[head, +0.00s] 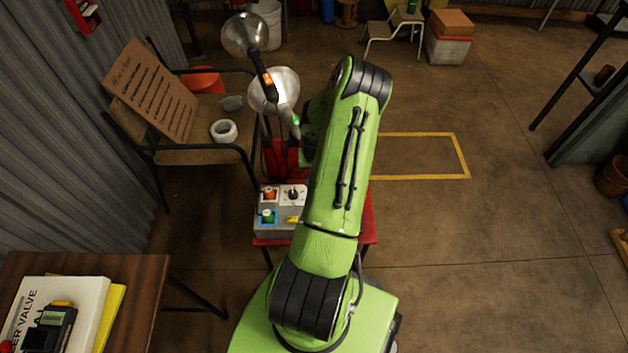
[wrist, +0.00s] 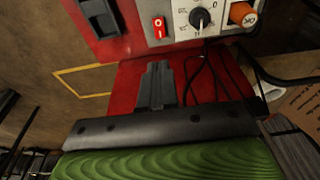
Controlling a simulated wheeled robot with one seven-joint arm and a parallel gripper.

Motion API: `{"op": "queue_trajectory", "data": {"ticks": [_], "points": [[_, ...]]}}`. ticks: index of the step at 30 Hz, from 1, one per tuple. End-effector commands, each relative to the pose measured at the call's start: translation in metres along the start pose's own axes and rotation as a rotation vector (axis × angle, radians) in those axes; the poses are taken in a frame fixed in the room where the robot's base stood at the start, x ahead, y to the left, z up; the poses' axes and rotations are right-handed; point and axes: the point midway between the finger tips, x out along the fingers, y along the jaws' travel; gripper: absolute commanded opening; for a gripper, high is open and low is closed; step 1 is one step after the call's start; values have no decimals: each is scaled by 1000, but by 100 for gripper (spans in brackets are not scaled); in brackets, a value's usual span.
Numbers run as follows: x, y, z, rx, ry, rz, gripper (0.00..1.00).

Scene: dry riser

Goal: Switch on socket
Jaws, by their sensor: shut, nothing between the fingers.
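A grey control box (head: 282,230) stands on a red stand in the head view, partly hidden by my green arm. Its top carries an orange knob (head: 269,194), a black dial on a white plate (head: 292,194), a green knob on a blue plate (head: 268,216) and a small yellow part (head: 293,219). In the wrist view, a red rocker switch (wrist: 159,27), the black dial (wrist: 199,18) and the orange knob (wrist: 243,14) show along the top edge. My gripper (wrist: 157,70) is shut and empty, over the red surface, apart from the switch. I cannot tell which part is the socket's switch.
Black cables (wrist: 208,75) run beside my gripper. A black fitting (wrist: 98,18) sits on the red surface. A chair (head: 200,153) with a sign and white roll, and a lamp (head: 246,35), stand left of my arm.

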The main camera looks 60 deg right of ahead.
Motion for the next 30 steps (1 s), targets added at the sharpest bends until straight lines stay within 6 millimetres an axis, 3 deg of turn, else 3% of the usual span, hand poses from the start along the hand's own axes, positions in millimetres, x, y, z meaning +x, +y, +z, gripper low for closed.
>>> {"op": "queue_trajectory", "data": {"ticks": [6,15,21,30], "points": [[52,0,3,3,-5,-1,0],[114,0,2,4,-3,-1,0],[130,0,1,3,-2,0,0],[129,0,1,1,-2,0,0]]}}
